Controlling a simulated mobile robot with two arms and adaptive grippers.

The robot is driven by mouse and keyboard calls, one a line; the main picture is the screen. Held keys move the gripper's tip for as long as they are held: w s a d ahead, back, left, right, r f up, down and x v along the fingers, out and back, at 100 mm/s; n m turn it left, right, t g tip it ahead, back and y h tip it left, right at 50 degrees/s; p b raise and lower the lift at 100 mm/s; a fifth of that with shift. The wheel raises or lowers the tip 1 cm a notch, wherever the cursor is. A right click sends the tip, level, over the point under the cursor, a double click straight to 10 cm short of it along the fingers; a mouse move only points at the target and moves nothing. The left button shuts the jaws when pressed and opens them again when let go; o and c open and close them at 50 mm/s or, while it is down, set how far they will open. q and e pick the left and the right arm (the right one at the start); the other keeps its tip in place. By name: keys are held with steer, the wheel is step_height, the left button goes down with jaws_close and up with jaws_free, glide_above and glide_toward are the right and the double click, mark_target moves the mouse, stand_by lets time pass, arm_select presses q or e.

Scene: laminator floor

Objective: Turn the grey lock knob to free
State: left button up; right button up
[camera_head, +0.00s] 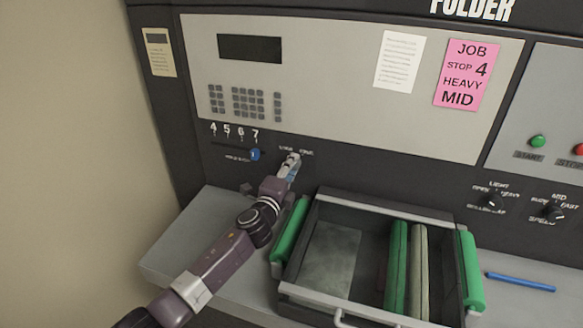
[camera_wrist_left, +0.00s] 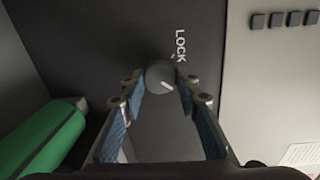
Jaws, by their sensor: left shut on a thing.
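The grey lock knob (camera_wrist_left: 159,76) is a small round knob on the dark panel, with a short white mark on its face. The word LOCK is printed beside it in the left wrist view. My left gripper (camera_wrist_left: 158,88) is shut on the knob, with a blue-padded finger on each side. In the head view my left gripper (camera_head: 291,162) reaches the panel just below the small labels and hides the knob. I cannot tell from the mark whether the knob stands at lock or free. My right gripper is not in view.
A blue slider (camera_head: 255,155) under the numbers 4 to 7 is left of the gripper. An open tray (camera_head: 393,209) with green rollers stands close below and right. A blue rod (camera_head: 520,282) lies on the right. A pink job card (camera_head: 468,74) hangs above.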

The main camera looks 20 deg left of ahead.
arm_select(q)
steer(key=shift+f+m, duration=0.1)
steer(key=shift+m, duration=0.3)
stand_by(0.3)
steer(key=o, duration=1.2)
steer(key=shift+c, duration=0.2)
steer(key=shift+s, duration=0.15)
steer(key=s, duration=1.1)
steer(key=shift+s+a+r, duration=0.2)
steer(key=shift+s+r, duration=0.05)
steer(key=shift+s, duration=0.15)
